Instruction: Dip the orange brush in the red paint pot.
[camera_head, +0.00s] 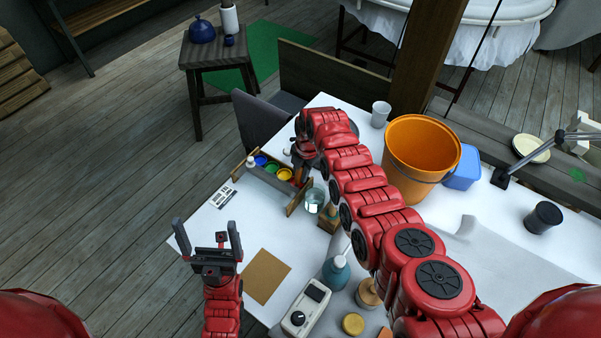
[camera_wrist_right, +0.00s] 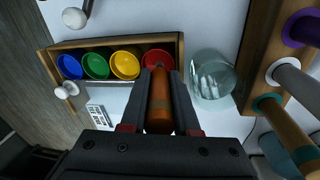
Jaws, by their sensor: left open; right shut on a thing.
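My right gripper (camera_wrist_right: 158,78) is shut on the orange brush (camera_wrist_right: 159,105), whose handle runs between the two fingers in the right wrist view. The red paint pot (camera_wrist_right: 157,54) lies just beyond the fingertips, at the right end of a wooden rack (camera_wrist_right: 110,44). The brush overlaps the near edge of this pot in the picture; I cannot tell whether its tip is inside. In the head view my right arm hides most of the gripper and brush. My left gripper (camera_head: 207,238) is open and empty, over the front left of the table.
Yellow (camera_wrist_right: 125,64), green (camera_wrist_right: 95,65) and blue (camera_wrist_right: 70,66) pots sit left of the red one. A glass jar (camera_wrist_right: 212,78) stands just right of the rack. An orange bucket (camera_head: 421,150) stands right of my right arm. A brown sheet (camera_head: 266,276) lies near my left gripper.

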